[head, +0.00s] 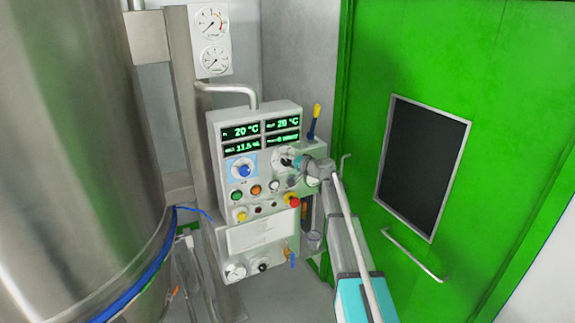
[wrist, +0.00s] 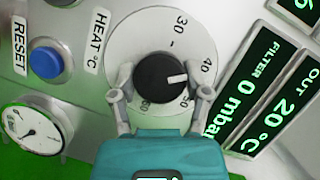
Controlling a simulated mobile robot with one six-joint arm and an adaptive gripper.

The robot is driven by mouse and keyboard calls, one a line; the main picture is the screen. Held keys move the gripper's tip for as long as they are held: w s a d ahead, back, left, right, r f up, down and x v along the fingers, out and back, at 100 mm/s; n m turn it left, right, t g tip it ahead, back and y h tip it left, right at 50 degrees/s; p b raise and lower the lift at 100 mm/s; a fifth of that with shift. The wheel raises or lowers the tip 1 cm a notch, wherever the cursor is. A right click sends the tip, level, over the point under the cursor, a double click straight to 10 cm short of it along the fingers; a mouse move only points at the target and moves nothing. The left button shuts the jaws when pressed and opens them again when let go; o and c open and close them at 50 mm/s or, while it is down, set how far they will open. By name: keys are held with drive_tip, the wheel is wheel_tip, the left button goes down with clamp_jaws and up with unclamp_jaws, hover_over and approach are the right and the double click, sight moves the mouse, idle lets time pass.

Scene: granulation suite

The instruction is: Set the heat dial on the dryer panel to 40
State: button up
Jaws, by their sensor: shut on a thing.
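The heat dial (wrist: 160,80) is a black round knob with a white pointer on a pale round scale plate (wrist: 150,28). A "HEAT °C" label (wrist: 97,42) sits beside it. The pointer faces right in the wrist view, close to the 40 marking (wrist: 208,68). My gripper (wrist: 162,92) has one finger on each side of the knob and is shut on it. In the head view my gripper (head: 299,163) is at the right of the dryer panel (head: 222,152) and hides part of the dial. The lower scale numbers are partly covered.
A blue knob (head: 243,171), push buttons and a red knob (head: 292,201) sit close to the dial. Green displays (head: 240,130) are above. A blue reset button (wrist: 45,64) is nearby. A green door (head: 365,150) stands right, and a large steel vessel (head: 75,150) left.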

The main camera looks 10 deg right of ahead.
drive_tip(key=shift+m, duration=0.3)
drive_tip(key=o, duration=1.1)
drive_tip(key=shift+o, duration=0.2)
drive_tip(key=s+a+f+n+g+b, duration=0.3)
drive_tip(key=s+a+f+g+b, duration=0.15)
drive_tip(key=s+f, duration=0.7)
drive_tip(key=s+d+f+n+g+h+b, duration=0.1)
drive_tip(key=s+f, duration=0.4)
drive_tip(key=s, duration=0.6)
drive_tip(key=s+d+f+n+g+h+b, duration=0.1)
drive_tip(key=s+d+f+g+h+b, duration=0.1)
drive_tip(key=s, duration=0.9)
drive_tip(key=s+d+f+n+g+h+b, duration=0.1)
drive_tip(key=s+f+g+h, duration=0.4)
drive_tip(key=s, duration=0.6)
wheel_tip(320, 180, down, 3)
drive_tip(key=shift+s+d+r+h+b, duration=0.15)
drive_tip(key=shift+s+d+h+b, duration=0.25)
drive_tip(key=shift+h+b, duration=0.6)
